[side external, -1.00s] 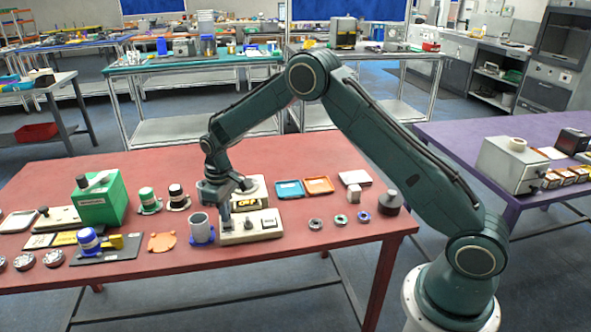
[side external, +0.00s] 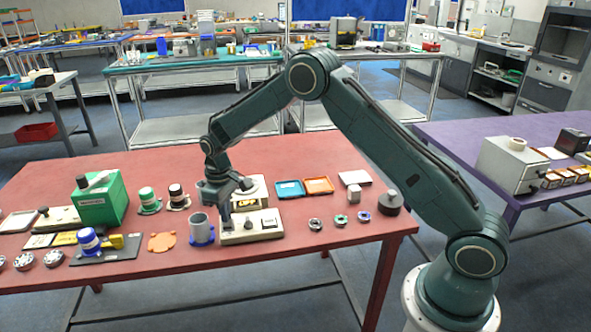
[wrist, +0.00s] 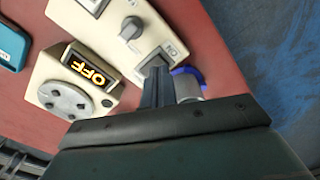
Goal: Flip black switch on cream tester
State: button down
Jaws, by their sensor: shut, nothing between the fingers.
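The cream tester (side external: 263,234) lies near the front of the red table, and it also fills the top of the wrist view (wrist: 153,38). A round grey knob (wrist: 130,28) sits on its middle. My gripper (side external: 227,222) is shut and points down at the tester's left end. In the wrist view my shut fingertips (wrist: 156,68) cover a dark part at that end, so the black switch is mostly hidden. I cannot tell whether they touch it. A cream unit with a lit display reading OFF (wrist: 90,73) stands behind the tester.
A grey cup on a blue base (side external: 201,230) stands close to the tester's left end. Orange (side external: 319,185) and blue (side external: 289,190) trays lie behind to the right. Small rings (side external: 340,220) lie to the right. A green box (side external: 100,200) stands farther left.

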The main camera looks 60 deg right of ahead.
jog(key=shift+f, duration=1)
dwell(1.0)
jog(key=shift+r, duration=3.55)
jog(key=shift+r, duration=0.15)
notch_tip(320, 180, up, 11)
jog(key=t, duration=0.1)
send_over(228, 225)
jog(key=s, duration=0.6)
jog(key=s+r+m+t, duration=0.1)
jog(key=s+r+t, duration=0.1)
jog(key=s+r, duration=0.7)
jog(key=s+m+t, duration=0.2)
jog(key=s, duration=2)
jog(key=shift+s+r+t, duration=0.15)
jog(key=shift+r+t, duration=0.1)
jog(key=shift+t, duration=0.05)
